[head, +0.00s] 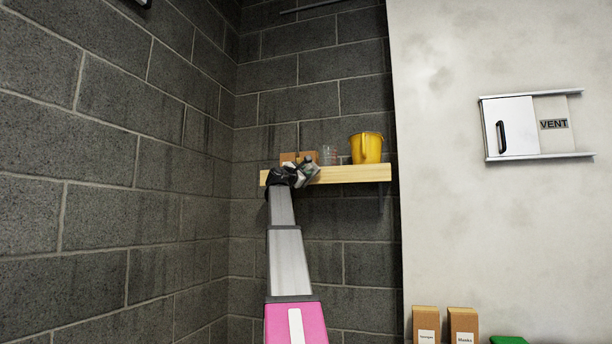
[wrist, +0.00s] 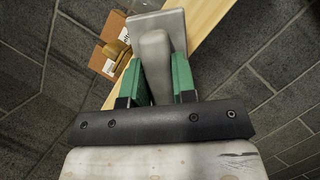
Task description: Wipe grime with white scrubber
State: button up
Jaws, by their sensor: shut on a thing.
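My gripper (wrist: 159,80) has green fingers and is shut on the upright handle of the white scrubber (wrist: 172,24), which looks pale grey. In the wrist view the scrubber's flat block lies beyond the fingers, over or against the wooden shelf; contact cannot be told. In the head view my gripper (head: 303,172) is at the shelf's left front part, small and partly hidden by my arm. I cannot make out a clear grime patch; the pale wall (head: 440,200) at right carries only faint grey smudges.
The wooden shelf (head: 350,174) holds a cardboard box (head: 307,156), clear glassware (head: 328,154) and a yellow bucket (head: 366,147). Dark block walls (head: 120,170) stand left and behind. A vent panel (head: 510,128) is on the pale wall. Cardboard boxes (head: 463,325) stand below it.

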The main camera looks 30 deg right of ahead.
jog(key=shift+s+a, duration=0.6)
jog(key=shift+a, duration=0.1)
jog(key=shift+s+a, duration=1)
jog(key=shift+a, duration=0.15)
jog(key=shift+w+d, duration=0.1)
jog(key=shift+w+d, duration=1.15)
jog(key=shift+d, duration=0.2)
jog(key=shift+w+d, duration=1.15)
jog(key=shift+d, duration=0.15)
jog(key=shift+w+d, duration=0.65)
jog(key=shift+d, duration=0.1)
jog(key=shift+s, duration=0.15)
